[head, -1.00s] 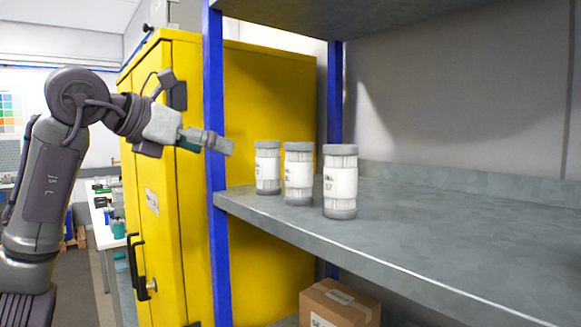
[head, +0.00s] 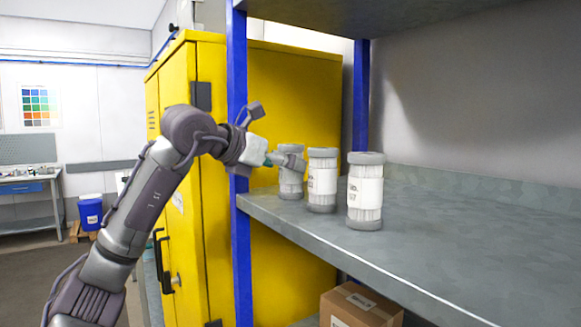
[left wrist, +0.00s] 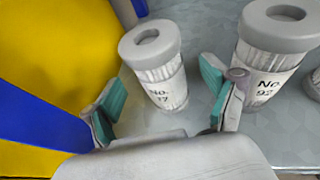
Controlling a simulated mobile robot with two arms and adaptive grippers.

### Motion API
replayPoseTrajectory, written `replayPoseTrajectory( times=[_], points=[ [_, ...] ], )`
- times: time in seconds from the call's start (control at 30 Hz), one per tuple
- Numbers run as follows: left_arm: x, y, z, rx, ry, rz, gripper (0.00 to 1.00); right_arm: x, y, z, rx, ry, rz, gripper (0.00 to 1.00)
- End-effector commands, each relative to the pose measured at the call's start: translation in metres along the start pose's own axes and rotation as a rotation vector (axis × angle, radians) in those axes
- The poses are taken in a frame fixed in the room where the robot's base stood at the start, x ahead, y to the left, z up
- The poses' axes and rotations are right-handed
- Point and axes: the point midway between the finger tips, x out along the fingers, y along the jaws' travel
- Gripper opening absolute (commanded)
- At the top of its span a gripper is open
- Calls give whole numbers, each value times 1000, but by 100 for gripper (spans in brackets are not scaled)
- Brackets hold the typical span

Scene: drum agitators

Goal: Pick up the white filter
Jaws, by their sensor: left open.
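Three white filters with grey caps stand upright in a row on the grey shelf (head: 440,226): a left one (head: 290,184), a middle one (head: 322,181) and a right one (head: 365,192). My left gripper (head: 288,161) is at the left filter and partly covers its upper half. In the left wrist view, my left gripper (left wrist: 162,98) is open, with its teal finger pads on either side of the left filter (left wrist: 157,66). Its label seems to read No. 77. The middle filter (left wrist: 270,55), labelled No. 92, stands close beside the right finger. My right gripper is out of view.
A blue shelf post (head: 238,150) stands just left of the filters, close to my left arm. A yellow cabinet (head: 215,200) is behind it. A cardboard box (head: 358,305) sits below the shelf. The shelf is clear to the right.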

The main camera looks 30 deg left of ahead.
Motion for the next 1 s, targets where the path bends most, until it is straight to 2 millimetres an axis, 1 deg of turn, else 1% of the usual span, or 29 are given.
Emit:
replayPoseTrajectory(
  times=[0.03, 0.1, 0.2, 0.43, 0.77, 0.8, 0.83, 1.0],
  points=[
    [8, -1, 2, -1, 3, -2, 85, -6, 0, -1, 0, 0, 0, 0],
    [16, 0, 2, -2, 2, -1, 85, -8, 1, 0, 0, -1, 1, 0],
    [23, 0, 1, -1, 1, 0, 85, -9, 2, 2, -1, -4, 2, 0],
    [25, 0, 0, 0, 0, 0, 85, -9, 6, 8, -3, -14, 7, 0],
    [24, 0, 0, 0, 0, 0, 30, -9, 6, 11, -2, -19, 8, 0],
    [24, 0, 0, 0, 0, 0, 24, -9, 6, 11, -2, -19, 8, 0],
    [24, 0, 0, 0, 0, 0, 19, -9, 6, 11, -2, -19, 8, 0],
    [24, 0, 0, 0, -1, 0, 19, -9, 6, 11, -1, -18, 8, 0]
  ],
)
